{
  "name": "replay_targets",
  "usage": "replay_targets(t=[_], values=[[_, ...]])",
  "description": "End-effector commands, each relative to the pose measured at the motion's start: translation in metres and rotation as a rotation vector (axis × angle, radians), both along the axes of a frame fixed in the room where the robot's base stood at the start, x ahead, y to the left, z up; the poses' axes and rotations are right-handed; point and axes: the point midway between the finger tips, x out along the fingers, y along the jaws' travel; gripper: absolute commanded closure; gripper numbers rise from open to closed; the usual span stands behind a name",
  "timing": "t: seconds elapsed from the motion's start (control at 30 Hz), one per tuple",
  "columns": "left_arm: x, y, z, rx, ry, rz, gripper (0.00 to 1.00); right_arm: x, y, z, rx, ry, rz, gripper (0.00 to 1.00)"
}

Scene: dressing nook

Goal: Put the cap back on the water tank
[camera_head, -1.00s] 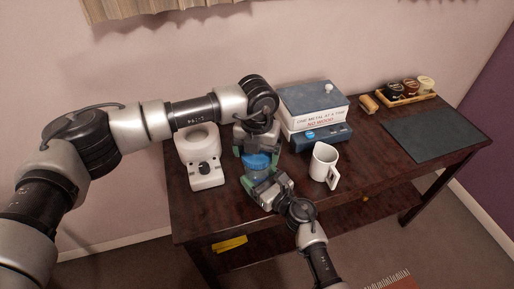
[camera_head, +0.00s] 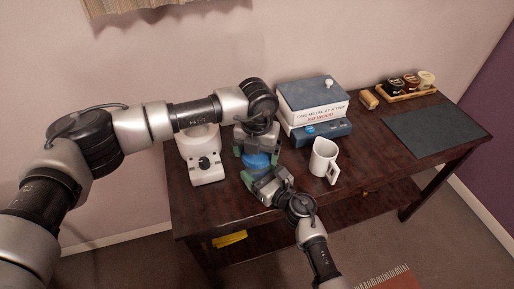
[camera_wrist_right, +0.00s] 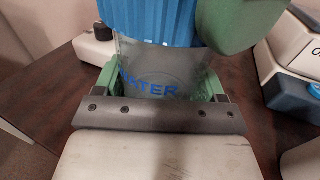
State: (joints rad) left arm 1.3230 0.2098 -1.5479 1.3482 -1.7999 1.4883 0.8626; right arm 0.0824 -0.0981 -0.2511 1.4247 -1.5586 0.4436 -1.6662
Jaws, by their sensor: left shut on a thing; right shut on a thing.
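The ribbed blue cap (camera_head: 257,159) is between the green-tipped fingers of my left gripper (camera_head: 256,154), which comes down on it from above. In the right wrist view the cap (camera_wrist_right: 150,20) meets the top of the clear water tank (camera_wrist_right: 152,72), marked WATER, with no gap showing. My right gripper (camera_wrist_right: 158,88) is shut around the tank's body, low on its sides. One green finger of my left gripper shows at the upper right there. The tank is mostly hidden in the head view. I cannot tell whether the cap is fully seated.
A white appliance (camera_head: 205,165) stands left of the grippers. A white mug (camera_head: 322,158) is close on their right. Behind it, a box (camera_head: 313,98) rests on a blue-grey unit (camera_head: 322,133). Small jars on a tray (camera_head: 405,92) and a dark mat (camera_head: 435,128) lie at right.

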Motion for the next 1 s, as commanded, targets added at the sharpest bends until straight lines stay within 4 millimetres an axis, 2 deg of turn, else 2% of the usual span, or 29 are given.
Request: replay_targets(t=[0.43,0.47,0.57,0.67,1.0], values=[[-0.0001,-0.0002,-0.0096,0.000,0.000,-0.001,0.36,0.0000,0.0000,0.0001,0.000,0.000,0.000,0.72],[0.0001,-0.0001,-0.0095,0.000,0.000,-0.001,0.36,0.0000,0.0000,0.0001,0.000,0.000,0.000,0.96],[0.0001,0.0001,-0.0092,0.000,0.000,-0.029,0.36,0.0000,0.0000,0.0001,0.001,0.001,0.000,0.96],[0.0004,0.0010,-0.0089,0.000,0.000,-0.138,0.36,0.0001,-0.0001,0.0000,0.001,0.001,0.000,0.96],[0.0036,0.0052,-0.0087,-0.001,-0.001,-0.824,0.36,0.0001,-0.0002,-0.0002,-0.001,0.001,0.000,0.96]])
